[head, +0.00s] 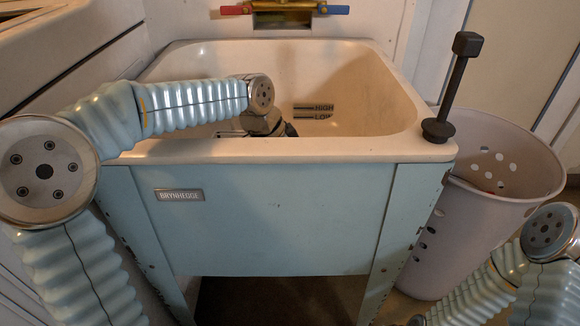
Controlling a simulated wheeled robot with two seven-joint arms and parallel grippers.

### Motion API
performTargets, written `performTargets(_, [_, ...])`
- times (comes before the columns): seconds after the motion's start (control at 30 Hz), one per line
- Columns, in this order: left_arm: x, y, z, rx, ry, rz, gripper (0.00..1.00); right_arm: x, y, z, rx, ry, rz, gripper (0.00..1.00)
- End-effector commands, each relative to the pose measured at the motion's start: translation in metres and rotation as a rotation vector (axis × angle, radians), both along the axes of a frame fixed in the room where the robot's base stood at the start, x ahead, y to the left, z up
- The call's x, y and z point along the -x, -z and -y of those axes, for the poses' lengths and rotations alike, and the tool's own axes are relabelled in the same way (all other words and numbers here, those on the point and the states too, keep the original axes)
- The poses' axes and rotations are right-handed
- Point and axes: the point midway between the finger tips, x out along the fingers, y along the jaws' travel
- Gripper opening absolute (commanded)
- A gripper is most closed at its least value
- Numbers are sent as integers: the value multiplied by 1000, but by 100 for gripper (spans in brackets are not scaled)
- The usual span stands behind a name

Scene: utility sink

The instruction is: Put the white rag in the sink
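The sink (360,152) is a cream basin in a light blue cabinet, with HIGH and LOW level marks on its inner back wall. My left arm reaches in over the sink's left side. Its wrist is bent down into the basin, and the front rim hides the fingers of my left gripper, so I cannot tell whether it is open or holds anything. My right arm is low at the bottom right, outside the sink, and its gripper fingers are out of the picture. No white rag shows; the near part of the basin floor is hidden by the front rim.
A black plunger-like tool (457,85) stands upright on the sink's right front corner. A pale perforated bin (490,225) stands right of the sink. A brass tap (285,8) with red and blue handles is on the back wall. The basin's right side looks clear.

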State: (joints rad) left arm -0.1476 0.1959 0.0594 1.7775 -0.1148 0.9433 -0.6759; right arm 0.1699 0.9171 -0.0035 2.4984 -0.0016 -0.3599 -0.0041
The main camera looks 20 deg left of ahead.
Motion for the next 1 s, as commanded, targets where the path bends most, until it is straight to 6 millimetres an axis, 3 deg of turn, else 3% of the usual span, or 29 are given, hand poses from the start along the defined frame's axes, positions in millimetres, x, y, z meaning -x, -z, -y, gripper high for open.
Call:
performTargets(0.43, [0,11,0,0,0,0,28,0,8,-1,-2,-2,-2,43])
performTargets(0.47, [0,11,0,-1,0,-1,64,0,8,-1,-2,-2,-1,43])
performTargets(0.6, [0,11,0,-1,0,-1,86,0,8,-1,-2,-2,-1,43])
performTargets(0.87, [0,11,0,0,0,0,89,0,8,-1,-2,-2,-1,43])
performTargets(1.0, [0,0,0,0,0,1,89,0,-1,0,-1,0,-1,43])
